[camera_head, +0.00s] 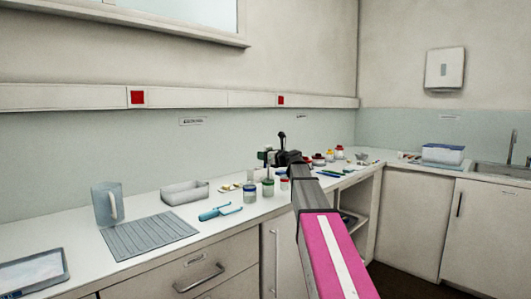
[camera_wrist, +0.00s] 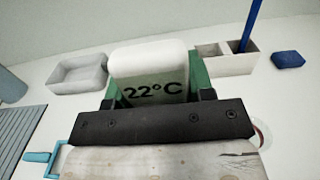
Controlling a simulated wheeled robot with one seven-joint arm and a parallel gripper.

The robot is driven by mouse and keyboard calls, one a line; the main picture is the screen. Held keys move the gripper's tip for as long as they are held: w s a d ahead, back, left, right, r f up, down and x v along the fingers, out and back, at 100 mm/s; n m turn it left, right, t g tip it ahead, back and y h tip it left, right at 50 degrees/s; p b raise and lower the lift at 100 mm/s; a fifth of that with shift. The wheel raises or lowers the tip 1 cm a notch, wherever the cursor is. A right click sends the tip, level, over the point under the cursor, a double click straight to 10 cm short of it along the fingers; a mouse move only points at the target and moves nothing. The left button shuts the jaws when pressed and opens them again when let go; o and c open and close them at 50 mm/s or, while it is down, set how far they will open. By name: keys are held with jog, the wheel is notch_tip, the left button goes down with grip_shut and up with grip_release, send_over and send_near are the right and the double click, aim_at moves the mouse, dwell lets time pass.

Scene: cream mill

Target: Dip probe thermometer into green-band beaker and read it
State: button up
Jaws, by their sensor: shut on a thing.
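My gripper (camera_wrist: 157,97) is shut on the probe thermometer (camera_wrist: 150,62). The thermometer has a white rounded head, and its display reads 22°C in the wrist view. The thermometer's lower end is hidden in the wrist view. In the head view I cannot tell clearly whether its tip is inside a beaker.
A grey tray (camera_head: 185,192) also shows in the wrist view (camera_wrist: 77,74). A turquoise scoop (camera_head: 220,212), a jug (camera_head: 107,204) and a ribbed mat (camera_head: 150,237) lie to the left. Several red- and yellow-topped containers (camera_head: 330,156) stand behind to the right. The counter's front edge is close.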

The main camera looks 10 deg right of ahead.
jog(key=shift+f, duration=1.7)
dwell(1.2)
notch_tip(320, 180, up, 11)
jog(key=shift+r, duration=0.15)
dwell(1.5)
jog(key=shift+s, duration=0.1)
dwell(1.4)
